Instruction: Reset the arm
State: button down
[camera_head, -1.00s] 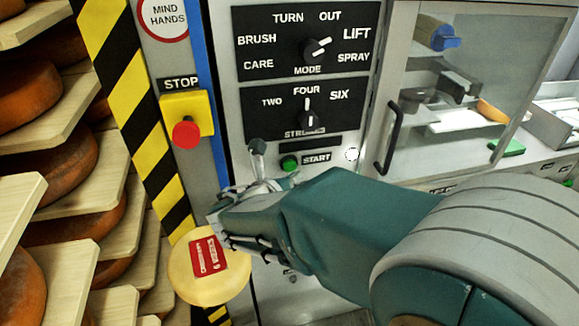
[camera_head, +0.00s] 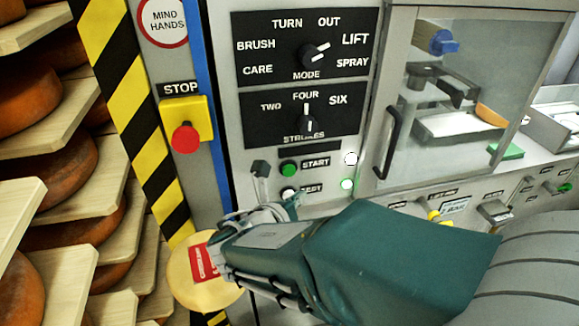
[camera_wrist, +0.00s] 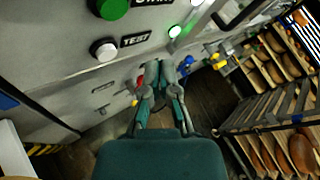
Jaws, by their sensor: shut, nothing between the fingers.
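My arm crosses the lower right of the head view, its teal links in front of the machine's control panel. My gripper (camera_wrist: 158,92) shows in the wrist view with its fingers together and nothing between them. It points along the machine's front, below the white TEST button (camera_wrist: 103,49) and the green START button (camera_wrist: 112,8), apart from both. In the head view the wrist hides part of the panel below the green START button (camera_head: 289,168) and covers part of a yellow round disc with a red label (camera_head: 198,276).
The mode dial (camera_head: 313,55) and strokes dial (camera_head: 308,123) sit on black plates. A red stop button (camera_head: 185,138) is on the left. Shelves of cheese wheels (camera_head: 58,170) stand at far left. A glass-fronted cabinet (camera_head: 455,90) is at right. Floor shows in the wrist view.

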jog(key=s+d+m+g, duration=0.4)
jog(key=d+m, duration=0.4)
jog(key=m, duration=0.1)
jog(key=s+d+m+g, duration=0.4)
jog(key=s+d+m, duration=0.1)
jog(key=d+m, duration=0.35)
jog(key=s+r+m+y, duration=0.1)
jog(key=s+m+y, duration=0.5)
jog(key=m, duration=1.2)
jog(key=shift+s+a+r+t+y, duration=0.25)
jog(key=shift+s+r+t+y, duration=0.05)
jog(key=shift+s, duration=0.6)
jog(key=shift+s+m, duration=0.1)
jog(key=shift+m, duration=0.15)
